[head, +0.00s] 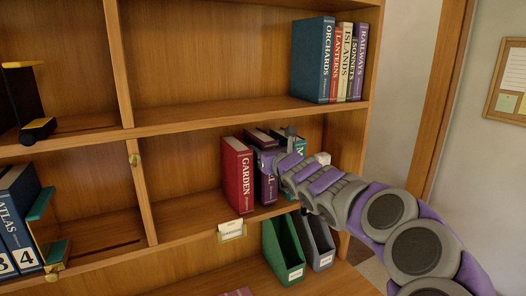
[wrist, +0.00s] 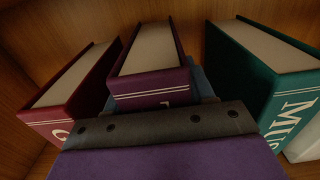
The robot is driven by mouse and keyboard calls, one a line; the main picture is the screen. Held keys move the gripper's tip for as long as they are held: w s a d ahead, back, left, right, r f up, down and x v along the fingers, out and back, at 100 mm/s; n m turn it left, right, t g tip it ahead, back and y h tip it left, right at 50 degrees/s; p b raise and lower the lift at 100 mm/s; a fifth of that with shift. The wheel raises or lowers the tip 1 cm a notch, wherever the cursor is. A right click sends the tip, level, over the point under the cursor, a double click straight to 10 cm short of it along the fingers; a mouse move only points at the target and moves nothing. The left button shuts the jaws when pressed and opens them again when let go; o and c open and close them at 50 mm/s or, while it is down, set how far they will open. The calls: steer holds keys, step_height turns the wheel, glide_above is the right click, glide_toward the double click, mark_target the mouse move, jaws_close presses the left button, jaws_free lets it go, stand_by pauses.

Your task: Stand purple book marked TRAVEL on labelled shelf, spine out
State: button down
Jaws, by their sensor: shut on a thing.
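The purple book (head: 269,192) is upright on the middle shelf, in the bay with the small label plate (head: 230,229) on its front edge. Its spine faces out, and the end of its title shows as "EL". It stands between the red GARDEN book (head: 237,178) and a teal book (head: 303,181). My gripper (head: 268,158) is shut on its upper part and partly covers the spine. In the wrist view the purple book (wrist: 150,84) sits between GARDEN (wrist: 70,95) and the teal MUS… book (wrist: 265,75). Whether its base touches the shelf is unclear.
Several books, from ORCHARDS (head: 312,60) to RAILWAYS (head: 360,62), stand on the shelf above. A green file holder (head: 283,248) and a grey one (head: 318,240) stand below. The shelf left of GARDEN is bare. An upright divider (head: 140,180) bounds the bay.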

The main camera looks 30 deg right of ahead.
steer(key=shift+d+f+b, duration=0.1)
steer(key=shift+f+b, duration=0.35)
steer(key=shift+b, duration=0.15)
steer(key=shift+d, duration=0.1)
steer(key=shift+d+f, duration=0.1)
steer(key=shift+d, duration=0.05)
steer(key=c, duration=0.6)
jaws_free()
steer(key=shift+d, duration=0.25)
steer(key=shift+o, duration=1.4)
steer(key=shift+a, duration=0.3)
